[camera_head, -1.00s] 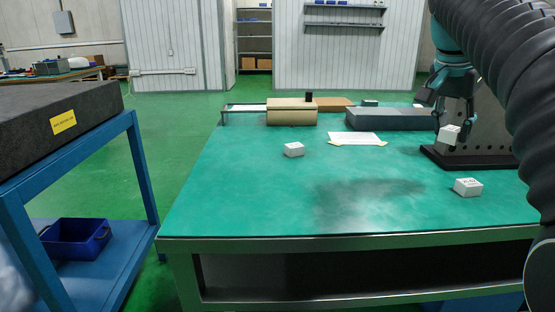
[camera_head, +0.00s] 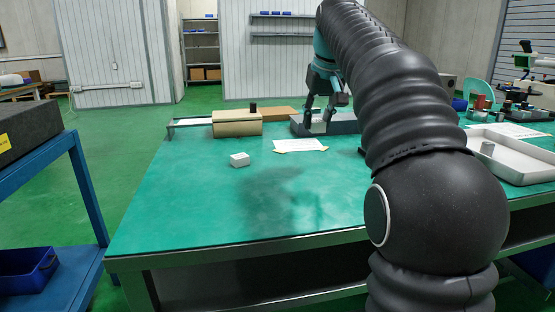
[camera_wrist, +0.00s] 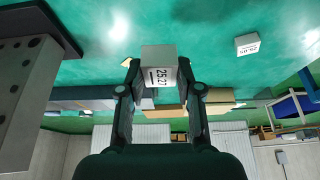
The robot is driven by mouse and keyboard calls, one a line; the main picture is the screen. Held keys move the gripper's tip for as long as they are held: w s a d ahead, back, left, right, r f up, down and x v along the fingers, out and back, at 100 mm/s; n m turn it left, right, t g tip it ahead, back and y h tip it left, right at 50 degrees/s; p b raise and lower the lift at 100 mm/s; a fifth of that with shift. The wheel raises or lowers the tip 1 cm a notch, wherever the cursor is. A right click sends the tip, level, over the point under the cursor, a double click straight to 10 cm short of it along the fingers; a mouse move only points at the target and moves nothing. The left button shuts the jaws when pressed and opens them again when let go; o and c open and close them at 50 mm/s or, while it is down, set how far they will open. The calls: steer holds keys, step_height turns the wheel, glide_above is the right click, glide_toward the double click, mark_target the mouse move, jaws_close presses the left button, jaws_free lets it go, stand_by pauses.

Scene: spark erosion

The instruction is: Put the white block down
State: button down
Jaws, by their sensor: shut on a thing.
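My gripper (camera_head: 322,112) is shut on a white block (camera_wrist: 158,56) with a printed number label, seen between the fingertips in the wrist view. In the head view it hangs over the back of the green table (camera_head: 190,205), in front of a dark grey slab (camera_head: 345,124); whether it touches anything is hard to tell. A second white block (camera_head: 240,160) stands on the table left of my gripper. It also shows in the wrist view (camera_wrist: 247,44).
A white sheet (camera_head: 300,145) lies in front of the slab. A tan box-shaped object (camera_head: 237,124) stands left of it. A grey tray (camera_head: 522,160) is at the right. A perforated plate (camera_wrist: 25,95) is at the wrist view's left. The table's front middle is clear.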

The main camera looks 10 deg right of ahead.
glide_above(277, 161)
steer(key=s, duration=0.1)
step_height(277, 161, down, 7)
steer(key=shift+r, duration=0.1)
steer(key=shift+f+b, duration=0.95)
steer(key=shift+f, duration=1.05)
steer(key=shift+f, duration=0.15)
steer(key=c, duration=0.8)
jaws_free()
steer(key=shift+o, duration=0.2)
steer(key=p+v, duration=0.2)
steer(key=v, duration=1)
steer(key=shift+p, duration=0.4)
steer(key=shift+s, duration=0.1)
